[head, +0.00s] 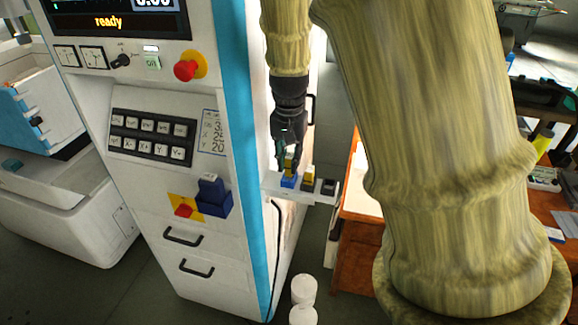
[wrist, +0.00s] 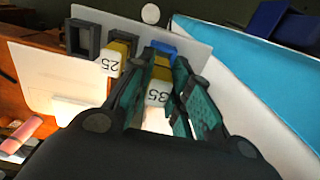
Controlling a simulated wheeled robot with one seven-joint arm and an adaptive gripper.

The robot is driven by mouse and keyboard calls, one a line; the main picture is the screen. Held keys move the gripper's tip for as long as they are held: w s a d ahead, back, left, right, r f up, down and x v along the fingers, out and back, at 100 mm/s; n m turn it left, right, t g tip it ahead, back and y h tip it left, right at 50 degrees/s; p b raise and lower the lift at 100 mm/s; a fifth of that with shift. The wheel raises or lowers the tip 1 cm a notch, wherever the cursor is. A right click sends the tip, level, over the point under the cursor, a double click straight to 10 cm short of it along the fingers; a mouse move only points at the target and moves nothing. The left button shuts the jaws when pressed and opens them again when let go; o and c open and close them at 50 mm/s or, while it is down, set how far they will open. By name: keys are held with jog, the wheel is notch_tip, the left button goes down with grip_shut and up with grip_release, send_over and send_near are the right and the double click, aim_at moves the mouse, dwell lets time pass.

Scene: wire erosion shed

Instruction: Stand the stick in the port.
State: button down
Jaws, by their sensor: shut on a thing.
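My gripper (head: 287,160) reaches down over a small white shelf on the side of the machine. It is shut on a yellow stick with a white end marked 35 (wrist: 158,95). In the wrist view the stick lies between the two green-lined fingers (wrist: 164,68). A blue holder (head: 288,182) is directly below the stick; it also shows past the fingertips in the wrist view (wrist: 164,46). The stick's lower end meets or overlaps the blue holder; how deep it sits is hidden. A second yellow stick marked 25 (wrist: 116,62) stands in the middle dark holder (head: 308,186).
An empty dark holder (wrist: 84,40) is at the other end of the white shelf (wrist: 195,50). The machine panel carries a dark blue box (head: 214,203) beside a red knob (head: 183,210). A brown bench (head: 357,225) stands close on the right. White cylinders (head: 303,290) are below.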

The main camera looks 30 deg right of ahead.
jog(key=shift+f, duration=0.2)
dwell(0.3)
jog(key=c, duration=1.3)
grip_release()
